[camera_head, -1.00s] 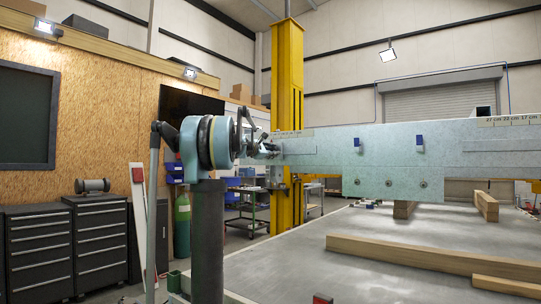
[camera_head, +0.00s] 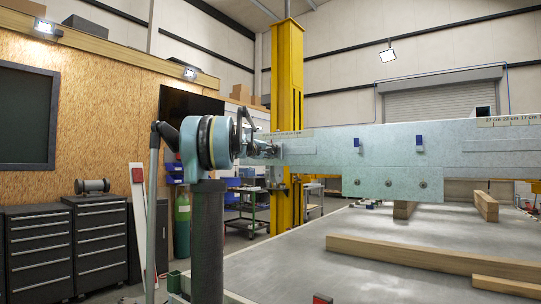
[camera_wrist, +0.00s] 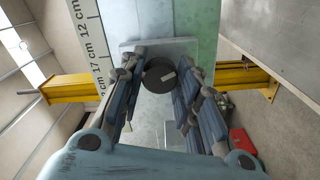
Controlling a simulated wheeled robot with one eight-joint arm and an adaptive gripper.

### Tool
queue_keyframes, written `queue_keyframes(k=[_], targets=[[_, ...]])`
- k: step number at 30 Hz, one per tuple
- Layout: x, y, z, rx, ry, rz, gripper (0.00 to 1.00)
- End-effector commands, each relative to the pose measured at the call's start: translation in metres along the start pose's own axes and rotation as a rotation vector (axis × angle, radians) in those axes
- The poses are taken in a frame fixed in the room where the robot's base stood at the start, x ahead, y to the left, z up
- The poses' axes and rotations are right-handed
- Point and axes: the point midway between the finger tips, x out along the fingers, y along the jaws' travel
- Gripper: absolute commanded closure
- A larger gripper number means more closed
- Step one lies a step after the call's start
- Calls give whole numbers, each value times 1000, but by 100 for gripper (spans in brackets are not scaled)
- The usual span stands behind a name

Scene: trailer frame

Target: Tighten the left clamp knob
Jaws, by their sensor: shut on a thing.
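A dark round knob (camera_wrist: 159,75) with a pale mark on its face sits between the fingers of my gripper (camera_wrist: 160,78) in the wrist view. The blue-grey fingers close in on it from both sides, and their tips lie along its rim. In the head view my gripper (camera_head: 272,150) is at the left end of the pale green beam (camera_head: 320,152). The knob is hidden there behind the gripper and wrist.
Two blue parts (camera_head: 419,143) and a lower plate with dark round fittings (camera_head: 388,183) are on the beam to the right. Timber blocks (camera_head: 430,259) lie on the grey table (camera_head: 300,262) below. A yellow column (camera_head: 288,90) stands behind.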

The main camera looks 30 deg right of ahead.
Motion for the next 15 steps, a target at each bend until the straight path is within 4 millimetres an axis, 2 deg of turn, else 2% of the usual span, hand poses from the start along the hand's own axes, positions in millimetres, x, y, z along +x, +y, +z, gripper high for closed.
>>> queue_keyframes(k=[6,15], targets=[[-1,-2,0,191,0,-3,94],[-1,-3,0,382,0,-3,94]])
